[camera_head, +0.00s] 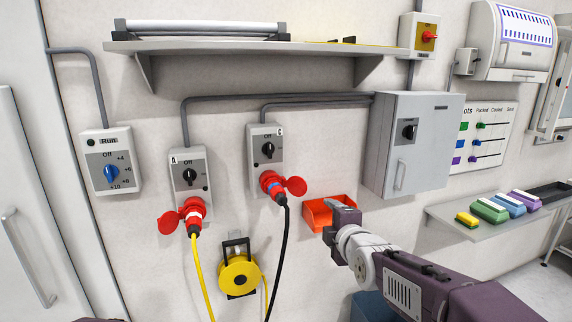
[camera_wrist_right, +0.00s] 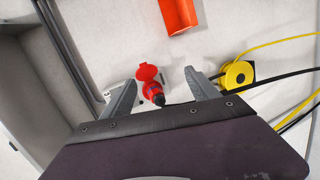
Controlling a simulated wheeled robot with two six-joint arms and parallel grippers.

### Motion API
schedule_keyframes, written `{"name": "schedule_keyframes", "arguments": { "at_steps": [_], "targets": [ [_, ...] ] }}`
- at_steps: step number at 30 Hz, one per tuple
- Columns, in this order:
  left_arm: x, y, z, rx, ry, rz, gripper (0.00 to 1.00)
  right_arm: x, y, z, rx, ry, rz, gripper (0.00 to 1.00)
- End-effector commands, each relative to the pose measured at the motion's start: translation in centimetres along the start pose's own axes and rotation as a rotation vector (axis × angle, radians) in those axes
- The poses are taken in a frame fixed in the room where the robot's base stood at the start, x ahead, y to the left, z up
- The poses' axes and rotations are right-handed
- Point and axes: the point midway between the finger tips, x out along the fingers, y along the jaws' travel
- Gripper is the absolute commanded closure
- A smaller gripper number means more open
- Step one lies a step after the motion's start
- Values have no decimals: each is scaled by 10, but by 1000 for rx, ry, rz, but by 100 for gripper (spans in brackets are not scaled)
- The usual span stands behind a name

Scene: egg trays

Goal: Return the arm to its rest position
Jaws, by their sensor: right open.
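My right gripper (camera_head: 329,205) is in front of the wall, right of the two switch boxes, and partly covers an orange wall bin (camera_head: 317,217). In the right wrist view my right gripper (camera_wrist_right: 160,80) has its fingers apart and nothing held. A red plug (camera_wrist_right: 153,92) with a dark cable shows beyond and between them, apart from both. In the head view that plug (camera_head: 274,187) sits in the socket below the right switch box (camera_head: 267,147). Another red plug (camera_head: 195,219) with a yellow cable sits below the left switch box (camera_head: 190,172). My left gripper is not seen.
A grey cabinet (camera_head: 420,140) juts from the wall above right of my right gripper. A shelf (camera_head: 300,48) runs overhead. A yellow cable reel (camera_head: 239,276) hangs low. A side shelf (camera_head: 455,213) holds several coloured blocks. The wall between plugs and bin is clear.

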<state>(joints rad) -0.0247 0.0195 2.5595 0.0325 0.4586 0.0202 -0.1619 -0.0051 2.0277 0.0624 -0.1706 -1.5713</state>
Motion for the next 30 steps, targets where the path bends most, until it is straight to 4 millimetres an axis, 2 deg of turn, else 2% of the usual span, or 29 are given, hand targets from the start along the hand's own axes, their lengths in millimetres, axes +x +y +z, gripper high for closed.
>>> {"name": "schedule_keyframes", "arguments": {
  "at_steps": [5, 8, 9, 11, 12, 15, 18, 19, 23, 30],
  "targets": [
    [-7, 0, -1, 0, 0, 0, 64, -12, -89, 32, 216, -88, -242, 31],
    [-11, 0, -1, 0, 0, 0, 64, -37, -161, 49, 437, -192, -434, 31],
    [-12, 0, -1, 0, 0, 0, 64, -53, -193, 54, 551, -256, -518, 31],
    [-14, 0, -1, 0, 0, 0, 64, -84, -240, 58, 733, -374, -645, 31],
    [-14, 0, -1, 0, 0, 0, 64, -106, -268, 58, 853, -466, -717, 31],
    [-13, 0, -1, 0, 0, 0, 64, -160, -322, 52, 1126, -719, -848, 31],
    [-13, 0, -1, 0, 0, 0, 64, -189, -341, 49, 1322, -921, -868, 31],
    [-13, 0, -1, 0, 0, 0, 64, -191, -342, 48, 1363, -958, -859, 31],
    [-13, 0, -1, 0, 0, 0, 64, -195, -343, 48, 1460, -1037, -827, 31],
    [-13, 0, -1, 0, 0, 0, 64, -194, -342, 48, 1468, -1038, -821, 31]
  ]
}}
